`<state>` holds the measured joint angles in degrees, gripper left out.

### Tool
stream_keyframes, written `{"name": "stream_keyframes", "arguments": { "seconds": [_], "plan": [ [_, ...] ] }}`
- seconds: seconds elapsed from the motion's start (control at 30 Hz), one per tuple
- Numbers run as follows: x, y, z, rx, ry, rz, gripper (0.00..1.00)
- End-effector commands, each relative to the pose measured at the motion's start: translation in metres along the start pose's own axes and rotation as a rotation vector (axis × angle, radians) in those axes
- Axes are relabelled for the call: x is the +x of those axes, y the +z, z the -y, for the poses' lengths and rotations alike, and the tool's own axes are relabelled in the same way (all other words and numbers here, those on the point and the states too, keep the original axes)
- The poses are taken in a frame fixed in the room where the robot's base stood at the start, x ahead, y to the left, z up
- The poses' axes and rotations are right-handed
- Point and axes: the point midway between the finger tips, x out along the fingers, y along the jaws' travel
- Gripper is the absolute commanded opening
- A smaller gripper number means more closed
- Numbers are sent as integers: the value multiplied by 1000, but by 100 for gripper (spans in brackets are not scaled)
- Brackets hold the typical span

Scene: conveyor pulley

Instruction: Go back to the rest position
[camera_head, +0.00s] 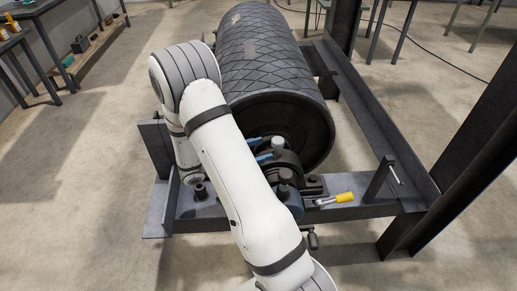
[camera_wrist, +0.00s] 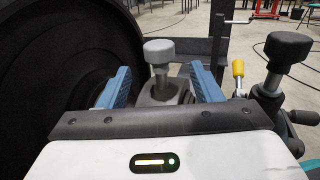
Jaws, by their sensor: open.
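My gripper (camera_wrist: 160,88) is open. In the wrist view its two blue fingers stand apart, one on each side of a grey-capped bolt (camera_wrist: 159,52) on the bearing housing. I cannot tell whether either finger touches it. In the head view the blue fingertips (camera_head: 261,148) show beside the same bolt (camera_head: 278,145), near the end face of the pulley. My white arm reaches across the middle of the head view and hides part of the frame and housing.
The large black pulley (camera_head: 262,50) lies in a dark steel frame (camera_head: 375,85). A second capped bolt (camera_wrist: 287,50) and a yellow-handled tool (camera_head: 344,198) are close on the right. A steel post (camera_head: 468,135) stands at right. Open floor (camera_head: 80,190) lies at left.

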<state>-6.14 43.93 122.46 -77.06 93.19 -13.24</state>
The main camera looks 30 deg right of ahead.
Motion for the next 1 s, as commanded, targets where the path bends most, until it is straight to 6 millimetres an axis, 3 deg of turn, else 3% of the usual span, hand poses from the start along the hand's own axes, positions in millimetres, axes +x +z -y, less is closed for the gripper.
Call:
{"name": "stream_keyframes", "arguments": {
  "seconds": [0.27, 0.37, 0.67, 1.0],
  "plan": [
    [0, 2, 1, 4, -4, -3, 59],
    [2, 16, 7, 32, -34, -33, 59],
    [-4, 100, 72, 306, -311, -346, 59],
    [-50, 178, 138, 712, -635, -798, 59]
  ]
}}
